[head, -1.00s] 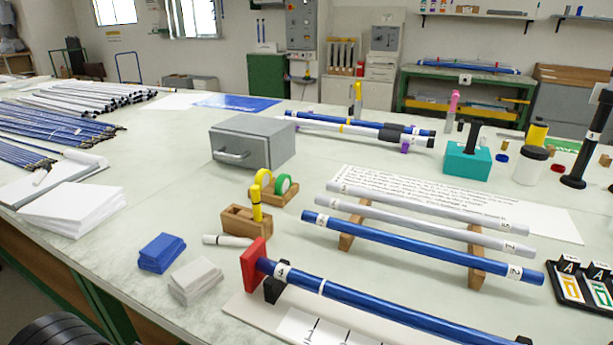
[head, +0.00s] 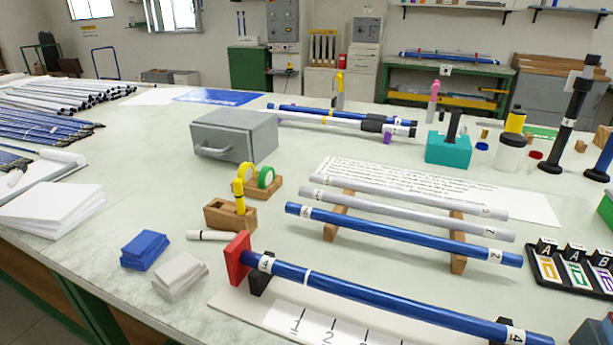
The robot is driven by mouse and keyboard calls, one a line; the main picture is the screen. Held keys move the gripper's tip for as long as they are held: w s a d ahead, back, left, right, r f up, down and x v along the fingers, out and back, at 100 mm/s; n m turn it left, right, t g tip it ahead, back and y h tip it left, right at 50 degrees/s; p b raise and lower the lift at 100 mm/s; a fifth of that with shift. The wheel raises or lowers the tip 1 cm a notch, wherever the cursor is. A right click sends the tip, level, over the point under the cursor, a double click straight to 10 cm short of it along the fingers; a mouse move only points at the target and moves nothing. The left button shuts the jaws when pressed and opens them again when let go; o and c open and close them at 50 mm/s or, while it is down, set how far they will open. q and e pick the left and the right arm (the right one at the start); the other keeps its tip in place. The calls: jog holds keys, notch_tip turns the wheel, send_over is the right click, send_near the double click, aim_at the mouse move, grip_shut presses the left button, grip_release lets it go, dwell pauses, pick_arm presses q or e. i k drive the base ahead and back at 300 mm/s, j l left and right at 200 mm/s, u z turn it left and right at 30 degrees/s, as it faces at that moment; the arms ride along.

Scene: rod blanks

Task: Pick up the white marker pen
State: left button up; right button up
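Nothing covers the white pen. Neither of my grippers shows in the head view.
A blue card stack (head: 145,250) and a white card stack (head: 180,275) lie in front of the pen. A long blue rod (head: 380,300) extends right from the red stop. A grey drawer box (head: 234,136) stands behind.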

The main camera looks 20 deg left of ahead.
aim_at(190, 234)
jog(key=j+z, duration=0.1)
jog(key=j, duration=1.2)
